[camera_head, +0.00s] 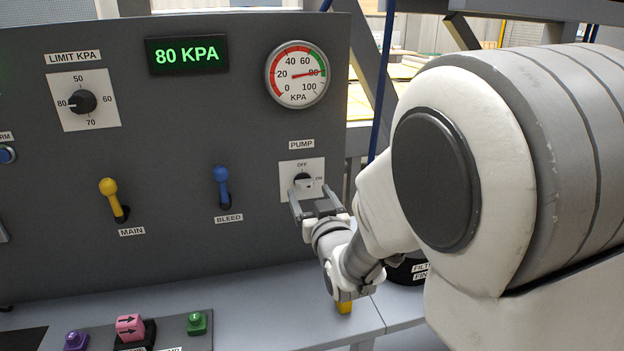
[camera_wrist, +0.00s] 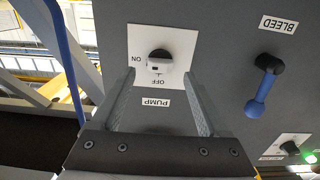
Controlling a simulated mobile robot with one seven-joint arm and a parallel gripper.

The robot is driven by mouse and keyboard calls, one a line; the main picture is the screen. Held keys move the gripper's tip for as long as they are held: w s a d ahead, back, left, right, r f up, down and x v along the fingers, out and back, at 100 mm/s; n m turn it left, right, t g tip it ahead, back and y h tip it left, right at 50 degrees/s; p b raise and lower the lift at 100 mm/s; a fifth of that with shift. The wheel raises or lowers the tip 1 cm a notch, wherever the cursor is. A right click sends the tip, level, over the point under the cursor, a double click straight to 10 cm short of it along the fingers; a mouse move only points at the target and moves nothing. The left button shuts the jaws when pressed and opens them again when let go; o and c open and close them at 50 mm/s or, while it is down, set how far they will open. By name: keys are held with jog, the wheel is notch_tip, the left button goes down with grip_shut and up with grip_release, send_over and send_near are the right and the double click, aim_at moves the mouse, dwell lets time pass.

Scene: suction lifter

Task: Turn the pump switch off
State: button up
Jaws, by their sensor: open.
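The pump switch (camera_head: 308,186) is a knob with a pale handle on a white plate marked OFF at the top and ON at the right. In the wrist view the switch (camera_wrist: 161,65) appears upside down. Its handle lies crosswise, with a small dark mark at the end nearer the ON label. My gripper (camera_head: 315,198) is open and faces the plate from below and in front. In the wrist view the fingertips of my gripper (camera_wrist: 160,77) stand on either side of the handle, just short of it or level with it; contact cannot be told.
The display (camera_head: 187,55) reads 80 KPA, and the gauge (camera_head: 297,74) needle is near 80. The blue BLEED lever (camera_head: 222,188) and yellow MAIN lever (camera_head: 113,200) are left of the switch. A blue hose (camera_head: 384,85) hangs at the right.

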aim_at(306, 186)
jog(key=shift+x, duration=1.5)
grip_shut()
